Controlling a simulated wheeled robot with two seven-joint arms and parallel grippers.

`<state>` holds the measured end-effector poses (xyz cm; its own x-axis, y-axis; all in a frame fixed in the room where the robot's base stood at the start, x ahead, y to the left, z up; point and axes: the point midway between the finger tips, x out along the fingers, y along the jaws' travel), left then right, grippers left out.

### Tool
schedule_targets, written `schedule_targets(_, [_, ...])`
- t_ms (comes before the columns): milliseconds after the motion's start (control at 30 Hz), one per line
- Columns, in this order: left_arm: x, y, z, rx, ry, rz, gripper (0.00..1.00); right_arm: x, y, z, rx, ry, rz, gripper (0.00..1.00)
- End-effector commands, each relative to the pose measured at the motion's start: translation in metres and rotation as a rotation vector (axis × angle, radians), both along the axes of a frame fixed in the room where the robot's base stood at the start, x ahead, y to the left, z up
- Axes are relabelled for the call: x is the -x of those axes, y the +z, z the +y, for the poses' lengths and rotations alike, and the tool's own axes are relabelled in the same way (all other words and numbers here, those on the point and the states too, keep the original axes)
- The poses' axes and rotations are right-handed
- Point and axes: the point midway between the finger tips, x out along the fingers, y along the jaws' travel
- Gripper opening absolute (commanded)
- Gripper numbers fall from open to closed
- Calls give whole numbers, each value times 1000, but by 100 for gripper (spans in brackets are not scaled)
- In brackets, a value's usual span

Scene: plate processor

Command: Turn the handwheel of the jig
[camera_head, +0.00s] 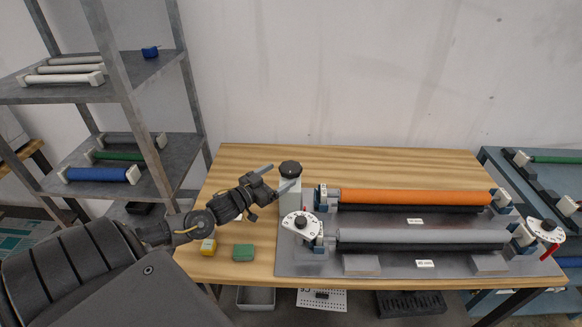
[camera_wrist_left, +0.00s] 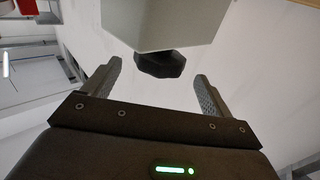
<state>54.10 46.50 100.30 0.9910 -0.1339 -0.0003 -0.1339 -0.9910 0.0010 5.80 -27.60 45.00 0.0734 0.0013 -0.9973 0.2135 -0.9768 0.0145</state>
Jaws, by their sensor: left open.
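The jig is a grey metal plate (camera_head: 400,264) on the wooden table, bearing an orange roller (camera_head: 415,197) and a grey roller (camera_head: 420,238). A black handwheel (camera_head: 290,168) tops a light grey post (camera_head: 289,194) at its left back. My left gripper (camera_head: 276,178) is open and empty just left of the handwheel, fingers pointing towards it. In the left wrist view the handwheel (camera_wrist_left: 160,64) appears below the grey post (camera_wrist_left: 160,22), between the fingertips (camera_wrist_left: 158,71) in the picture. A visible gap separates it from both fingers; contact is not visible. My right gripper is out of view.
White dials (camera_head: 301,226) (camera_head: 545,232) stand at the jig's front corners. A yellow block (camera_head: 208,247) and a green block (camera_head: 243,252) lie below my left arm. A shelf (camera_head: 180,165) with rollers stands left. The table behind the jig is clear.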

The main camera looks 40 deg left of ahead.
Motion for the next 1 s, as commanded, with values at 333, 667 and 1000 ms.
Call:
schedule_targets(333, [-50,2,-6,-1,1,-1,85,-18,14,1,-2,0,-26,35])
schedule_targets(667, [-60,0,-8,-1,0,1,85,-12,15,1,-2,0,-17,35])
schedule_targets(1000, [-59,0,-8,-1,0,1,58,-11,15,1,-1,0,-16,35])
